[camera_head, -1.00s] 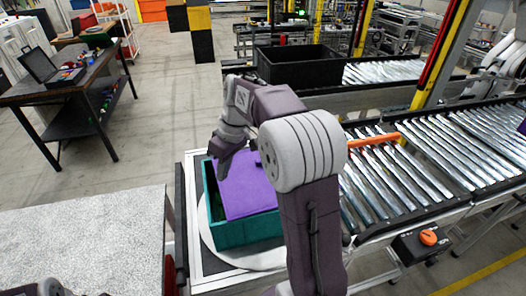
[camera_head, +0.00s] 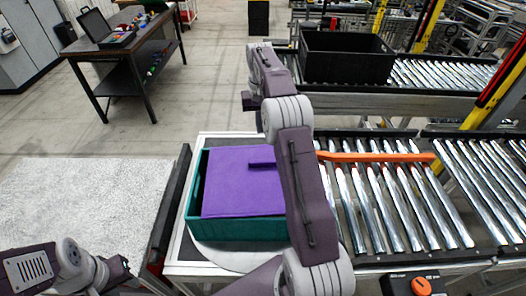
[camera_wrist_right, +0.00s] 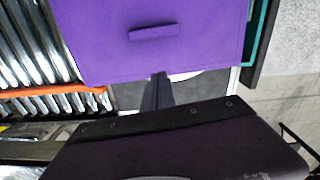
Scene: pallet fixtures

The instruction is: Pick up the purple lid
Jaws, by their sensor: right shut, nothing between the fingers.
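The purple lid (camera_head: 235,190) lies on the teal crate (camera_head: 238,229), whose left side and front wall show around it. A raised purple handle (camera_head: 262,163) is on its top, partly behind my right arm in the head view. In the right wrist view the lid (camera_wrist_right: 165,55) and its handle (camera_wrist_right: 153,32) are in plain sight. My right gripper (camera_wrist_right: 158,80) is shut and empty, apart from the handle and near the lid's edge in that picture. In the head view my left arm shows at the lower left, but its gripper is not visible.
The crate stands on a round white plate (camera_head: 225,258). A roller conveyor with an orange bar (camera_head: 375,157) is to the right. A black bin (camera_head: 345,57) sits behind. A speckled grey surface (camera_head: 80,210) is clear at the left.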

